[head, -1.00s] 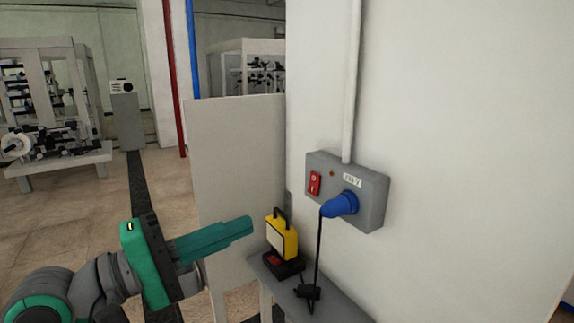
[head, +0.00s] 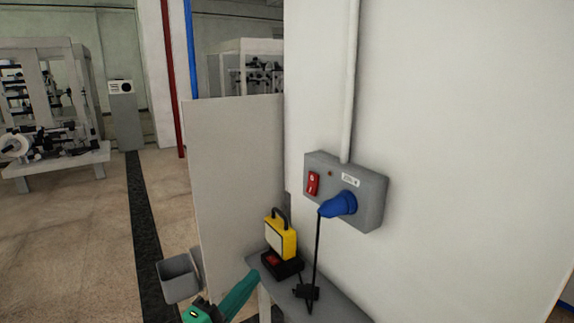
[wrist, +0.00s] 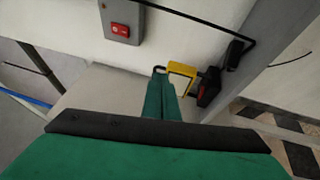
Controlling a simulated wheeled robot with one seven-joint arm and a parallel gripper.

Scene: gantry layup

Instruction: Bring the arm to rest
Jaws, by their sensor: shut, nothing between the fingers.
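My gripper (head: 241,290) is green and sits at the bottom of the head view, left of the small grey shelf. Its fingers are together and hold nothing. In the wrist view the closed green fingers (wrist: 160,98) reach up the middle, with the yellow work lamp (wrist: 181,78) appearing beside their tips. Most of my arm is out of the head view. I cannot tell the exact gap between fingers and shelf.
The yellow work lamp (head: 281,240) stands on the grey shelf (head: 335,298). A grey socket box (head: 371,200) on the wall has a red switch (head: 313,183) and a blue plug (head: 340,205) with a black cable. A pale panel (head: 235,170) stands left. Open floor (head: 75,240) lies further left.

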